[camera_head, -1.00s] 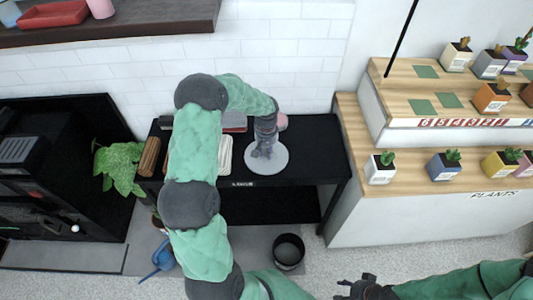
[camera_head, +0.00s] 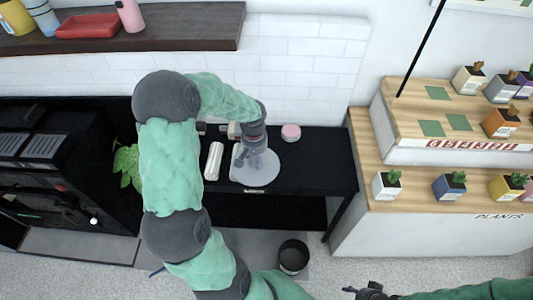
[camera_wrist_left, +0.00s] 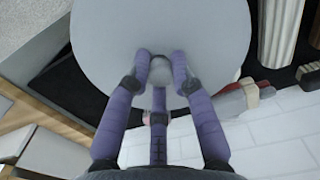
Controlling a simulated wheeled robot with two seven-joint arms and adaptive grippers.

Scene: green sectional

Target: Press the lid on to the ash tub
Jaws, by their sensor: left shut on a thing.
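The lid (camera_head: 262,176) is a round light-grey disc with a small knob, over the right half of the black table. My left gripper (camera_head: 252,160) is shut on its knob. In the left wrist view the lid (camera_wrist_left: 160,25) fills the top, and the fingers of my left gripper (camera_wrist_left: 160,70) close from both sides of the knob. I cannot tell how far the lid is above the table. The ash tub (camera_head: 293,257) appears as a dark, open, round bucket on the floor before the table. My right gripper (camera_head: 366,291) is at the bottom edge; its jaws are unclear.
The black table (camera_head: 325,165) holds a white ribbed object (camera_head: 214,161) and a pink round container (camera_head: 291,132). A wooden plant stand (camera_head: 378,145) with several pots is at right. A black unit (camera_head: 60,190) and a leafy plant (camera_head: 127,166) are at left.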

